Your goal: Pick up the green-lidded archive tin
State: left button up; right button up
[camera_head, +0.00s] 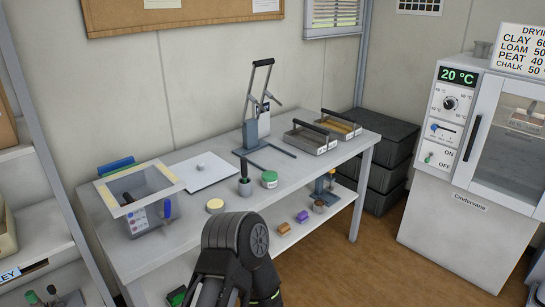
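The green-lidded archive tin (269,180) stands upright on the grey workbench (225,222), near the middle of its front edge. It is a small round tin with a pale label on its side. One of my arms rises from the bottom centre of the view, in front of the bench and below the tin, apart from it. Only dark arm links show; no gripper fingers are visible, so neither of my grippers is in view. Nothing holds the tin.
A yellow-lidded tin (215,206) and framed box (111,199) are further left. Behind are a lever press (251,134) and handled trays (310,141). Bench space right of the tin is clear.

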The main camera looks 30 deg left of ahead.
aim_at(269, 178)
jog(key=i+j+u, duration=0.1)
jog(key=i+u, duration=0.2)
jog(key=i, duration=0.5)
jog(key=i+l+u, duration=0.1)
jog(key=i+u, duration=0.2)
jog(key=i, duration=0.45)
